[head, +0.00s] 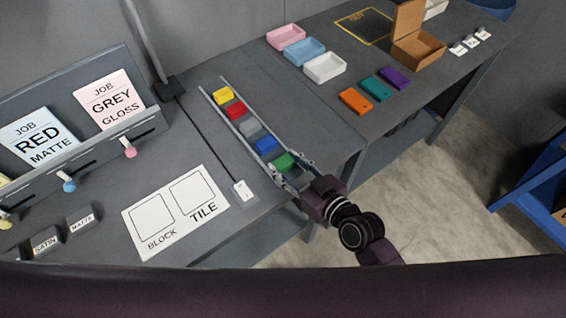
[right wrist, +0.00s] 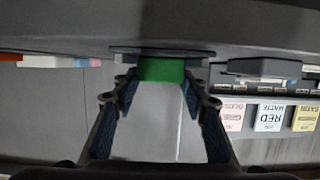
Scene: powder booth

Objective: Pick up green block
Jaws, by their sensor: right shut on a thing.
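The green block (head: 283,161) is at the near end of a row of coloured blocks between two rails on the grey table. It also shows in the right wrist view (right wrist: 161,70), between the fingertips. My right gripper (head: 292,170) reaches in from the lower right, with one finger on each side of the green block, and is shut on it. The block is at rail level; I cannot tell whether it is off the surface. My left gripper is not in view.
Blue (head: 266,145), grey (head: 250,127), red (head: 235,111) and yellow (head: 223,95) blocks line the rails (head: 211,101). A white mat (head: 177,213) with BLOCK and TILE outlines lies left. A small white object (head: 243,191) sits close by. Trays and coloured tiles stand right.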

